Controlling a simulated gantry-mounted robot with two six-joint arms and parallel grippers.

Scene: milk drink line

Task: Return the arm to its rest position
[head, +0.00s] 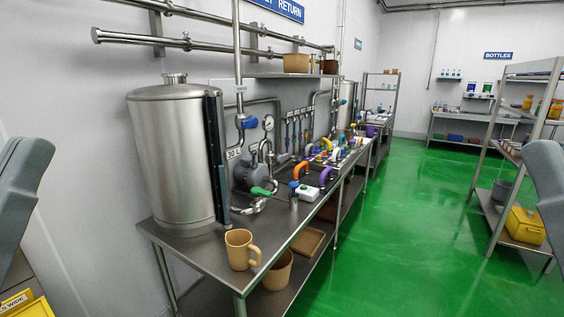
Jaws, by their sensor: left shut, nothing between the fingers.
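A grey link of my left arm (20,196) shows at the left edge of the head view. A matching grey link of my right arm (549,192) shows at the right edge. Both links are cut off by the picture's edges. No fingers of either gripper can be made out. Neither arm link overlaps the steel bench (205,263) in the picture.
A large steel tank (168,155), a tan mug (240,250) and valves with coloured handles stand on the bench. A tan pot (277,271) sits below. A shelf rack with a yellow bin (526,226) stands at right. The green floor (400,250) between is clear.

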